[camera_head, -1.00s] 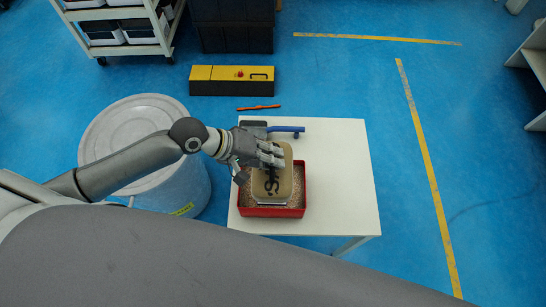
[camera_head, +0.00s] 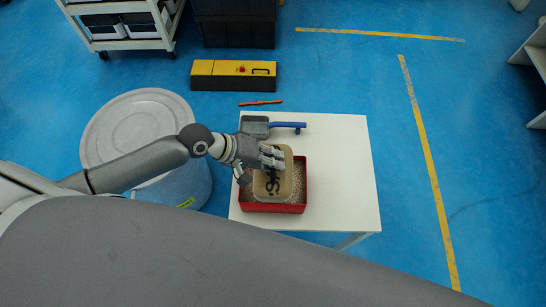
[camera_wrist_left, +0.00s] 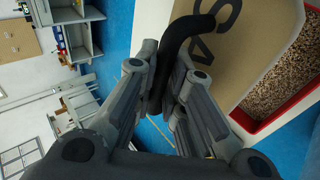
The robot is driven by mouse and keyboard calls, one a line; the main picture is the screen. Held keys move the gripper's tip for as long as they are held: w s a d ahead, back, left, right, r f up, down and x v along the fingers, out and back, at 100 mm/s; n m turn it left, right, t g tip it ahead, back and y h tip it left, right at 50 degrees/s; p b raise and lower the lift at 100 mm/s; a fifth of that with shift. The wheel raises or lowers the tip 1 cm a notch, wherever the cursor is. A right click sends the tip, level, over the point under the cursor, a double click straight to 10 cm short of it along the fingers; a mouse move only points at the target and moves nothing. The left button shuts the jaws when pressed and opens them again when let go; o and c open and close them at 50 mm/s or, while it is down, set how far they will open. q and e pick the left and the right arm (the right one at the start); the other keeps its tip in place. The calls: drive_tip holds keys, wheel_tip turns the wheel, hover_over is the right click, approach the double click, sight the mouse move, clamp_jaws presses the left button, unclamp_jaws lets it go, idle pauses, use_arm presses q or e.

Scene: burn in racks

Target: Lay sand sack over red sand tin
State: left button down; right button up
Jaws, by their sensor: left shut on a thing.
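The sand sack (camera_head: 271,185) is a tan, flat block with rounded corners and black lettering. In the head view it lies across the red sand tin (camera_head: 304,185), an open red box with speckled grains (camera_head: 298,187) showing around the sack. My left gripper (camera_head: 266,160) is at the sack's far-left part. In the left wrist view my left gripper (camera_wrist_left: 165,65) is shut on the sack's black curved handle (camera_wrist_left: 185,35). The sack (camera_wrist_left: 240,40) and the tin's red edge (camera_wrist_left: 270,125) show there too. I cannot tell whether the sack touches the grains. My right gripper is not in view.
The tin stands on a white table (camera_head: 345,190). A grey scoop with a blue handle (camera_head: 287,125) lies behind it. A large lidded drum (camera_head: 140,125) stands left under my arm. A yellow-black case (camera_head: 233,75) and an orange tool (camera_head: 261,102) lie beyond. The table's right side is clear.

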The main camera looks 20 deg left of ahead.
use_arm(q)
drive_tip(key=shift+w, duration=0.15)
drive_tip(key=c, duration=1.9)
unclamp_jaws()
drive_tip(key=shift+f, duration=0.15)
drive_tip(key=o, duration=0.4)
drive_tip(key=shift+s, duration=0.2)
drive_tip(key=shift+r, duration=0.3)
drive_tip(key=v, duration=1.2)
drive_tip(key=shift+r, duration=0.4)
drive_tip(key=shift+w, duration=0.15)
